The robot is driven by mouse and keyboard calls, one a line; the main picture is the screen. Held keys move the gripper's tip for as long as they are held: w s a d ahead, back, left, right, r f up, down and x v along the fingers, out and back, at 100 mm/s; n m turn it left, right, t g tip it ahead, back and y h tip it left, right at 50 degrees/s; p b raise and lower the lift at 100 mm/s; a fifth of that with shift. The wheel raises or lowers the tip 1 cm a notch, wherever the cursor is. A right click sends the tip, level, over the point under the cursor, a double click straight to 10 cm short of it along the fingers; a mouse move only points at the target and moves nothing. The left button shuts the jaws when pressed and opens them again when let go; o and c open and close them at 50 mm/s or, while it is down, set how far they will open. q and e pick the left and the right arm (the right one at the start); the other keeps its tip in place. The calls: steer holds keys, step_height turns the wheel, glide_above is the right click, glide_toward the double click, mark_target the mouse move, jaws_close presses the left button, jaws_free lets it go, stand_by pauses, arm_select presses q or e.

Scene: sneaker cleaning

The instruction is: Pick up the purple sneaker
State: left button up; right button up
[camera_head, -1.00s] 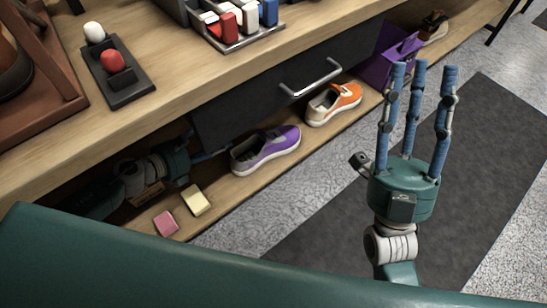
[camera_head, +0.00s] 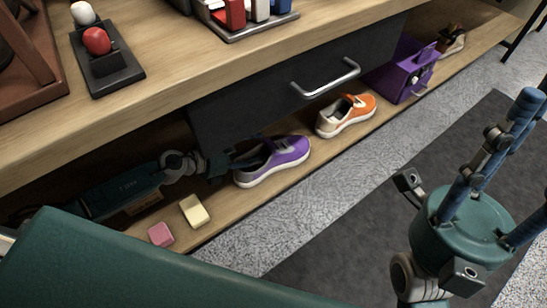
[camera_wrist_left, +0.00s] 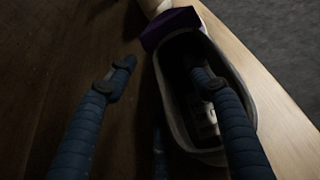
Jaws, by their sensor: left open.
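The purple sneaker (camera_head: 275,161) with a white sole stands upright on the low wooden shelf, toe to the right. My left gripper (camera_head: 228,161) reaches in under the drawer at the sneaker's heel, partly in shadow. In the left wrist view the gripper (camera_wrist_left: 163,76) is open, and the sneaker (camera_wrist_left: 172,24) lies ahead and to the right. One finger is over or inside the shoe's opening, the other outside its left side. I cannot tell whether they touch it. My right gripper (camera_head: 508,170) is open and empty above the dark mat, cut by the right edge.
An orange sneaker (camera_head: 345,115) and a purple box (camera_head: 403,70) stand farther right on the shelf. Pink (camera_head: 160,234) and yellow (camera_head: 194,211) blocks lie at its near end. The drawer (camera_head: 292,92) with a metal handle overhangs the shelf. The floor in front is clear.

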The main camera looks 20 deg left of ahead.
mark_target(262, 147)
arm_select(q)
steer(key=x, duration=0.3)
steer(key=shift+d+f, duration=0.15)
jaws_close()
steer(key=shift+r, duration=0.2)
